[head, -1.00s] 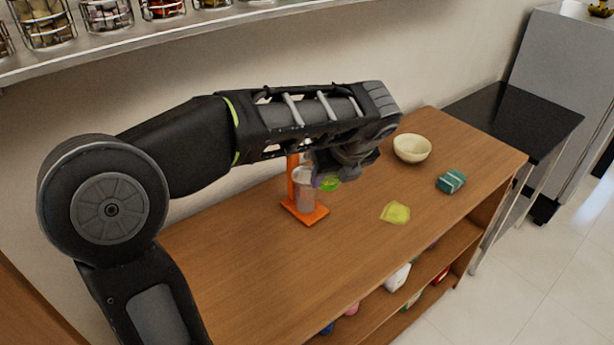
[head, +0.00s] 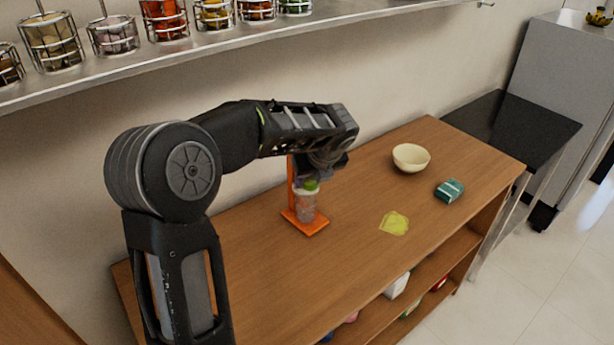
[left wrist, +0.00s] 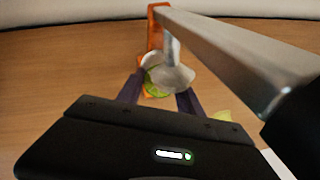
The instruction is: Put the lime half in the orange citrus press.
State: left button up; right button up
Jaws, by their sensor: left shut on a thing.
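The orange citrus press (head: 318,227) stands on the wooden counter near the wall, with an orange column and a clear cup (head: 305,207) on its base. My left gripper (head: 313,181) is shut on the green lime half (head: 311,186), which shows right at the top of the cup; I cannot tell whether it touches it. In the left wrist view, the lime half (left wrist: 155,82) lies between my two dark fingertips (left wrist: 158,92). There, a pale part of the press (left wrist: 172,73) partly covers it, and a long metal lever (left wrist: 235,55) crosses the upper right.
A cream bowl (head: 411,157), a teal-and-white block (head: 449,190) and a yellow-green cloth-like piece (head: 394,223) lie to the right on the counter (head: 350,255). A shelf with several wire-framed jars (head: 165,20) hangs above. The counter's front is clear.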

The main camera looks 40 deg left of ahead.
pick_arm(q)
jog(key=shift+w+a+f, duration=0.2)
jog(key=shift+a, duration=0.15)
jog(key=shift+w+a+f+p, duration=0.45)
jog(key=shift+w+a+f, duration=0.15)
jog(key=shift+a+f, duration=0.25)
jog(key=shift+d, duration=0.1)
